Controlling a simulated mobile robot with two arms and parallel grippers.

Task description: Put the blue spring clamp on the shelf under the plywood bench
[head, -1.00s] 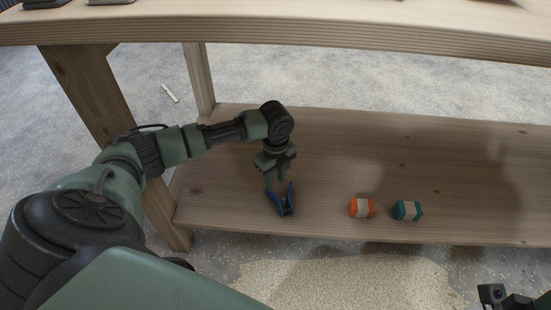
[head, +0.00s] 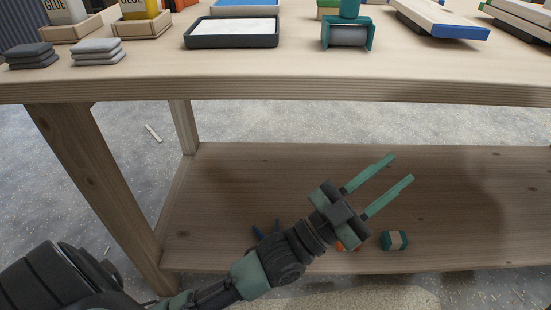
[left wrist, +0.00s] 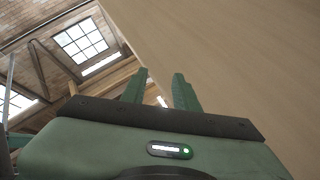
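The blue spring clamp (head: 258,231) lies on the lower shelf (head: 225,185) of the plywood bench (head: 290,90), towards its left end. My left arm partly hides it. My left gripper (head: 402,167) is open and empty, apart from the clamp, with its two green fingers pointing up and right in front of the shelf. In the left wrist view its fingers (left wrist: 159,77) show spread with nothing between them, below the bench's wooden underside or top. My right gripper is not in view.
A teal-and-beige block (head: 393,241) and a mostly hidden orange block (head: 346,247) lie near the shelf's front edge. A bench leg (head: 95,185) stands at the left. The bench top holds a dark tray (head: 232,41), sanding-pad-like stacks (head: 97,51) and glue bottles (head: 134,9).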

